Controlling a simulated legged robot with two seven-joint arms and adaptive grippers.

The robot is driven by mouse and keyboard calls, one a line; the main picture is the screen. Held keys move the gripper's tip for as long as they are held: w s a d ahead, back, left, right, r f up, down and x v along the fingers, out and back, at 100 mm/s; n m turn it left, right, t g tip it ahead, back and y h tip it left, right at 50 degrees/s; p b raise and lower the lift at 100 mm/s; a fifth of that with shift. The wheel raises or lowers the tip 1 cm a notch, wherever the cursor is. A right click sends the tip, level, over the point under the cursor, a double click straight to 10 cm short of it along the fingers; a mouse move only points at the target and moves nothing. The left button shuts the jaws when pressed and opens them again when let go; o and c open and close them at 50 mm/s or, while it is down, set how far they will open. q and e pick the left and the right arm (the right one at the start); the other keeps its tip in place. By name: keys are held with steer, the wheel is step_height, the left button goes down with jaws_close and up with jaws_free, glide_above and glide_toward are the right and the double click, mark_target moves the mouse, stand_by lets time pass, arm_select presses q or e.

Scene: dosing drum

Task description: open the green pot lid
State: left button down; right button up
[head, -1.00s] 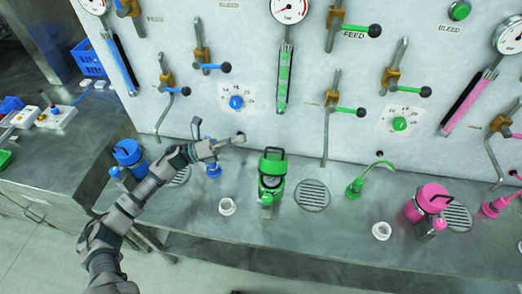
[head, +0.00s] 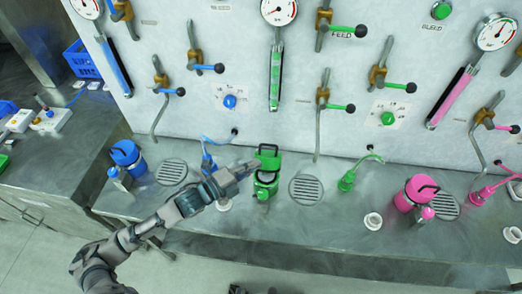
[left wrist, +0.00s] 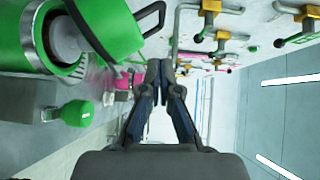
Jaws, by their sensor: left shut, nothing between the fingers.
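The green pot (head: 266,189) stands on the steel counter. Its green lid (head: 269,160), with a black handle, is tilted up at the back, and the pale inside shows. The left wrist view shows the pot (left wrist: 28,40) at upper left, its pale opening and the raised lid (left wrist: 112,28) beside my fingers. My left gripper (head: 252,165) is shut and empty, just left of the lid in the head view. Its fingertips (left wrist: 160,68) meet in the left wrist view; whether they touch the lid I cannot tell. My right gripper is not in view.
A blue tap (head: 207,160) stands close behind my left gripper. A round drain grate (head: 306,189) and green tap (head: 347,180) lie right of the pot. A blue pot (head: 127,155) and pink pot (head: 416,190) stand farther aside. Valve levers hang on the wall behind.

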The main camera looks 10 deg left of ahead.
mark_target(262, 156)
arm_select(q)
steer(key=w, duration=0.1)
steer(key=w+d, duration=0.1)
steer(key=w, duration=0.1)
steer(key=w+d, duration=0.1)
steer(key=w, duration=0.1)
steer(key=shift+d+f, duration=0.1)
steer(key=shift+w, duration=0.35)
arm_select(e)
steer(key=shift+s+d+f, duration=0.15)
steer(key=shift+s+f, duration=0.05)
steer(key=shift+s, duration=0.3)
arm_select(q)
steer(key=shift+a, duration=0.2)
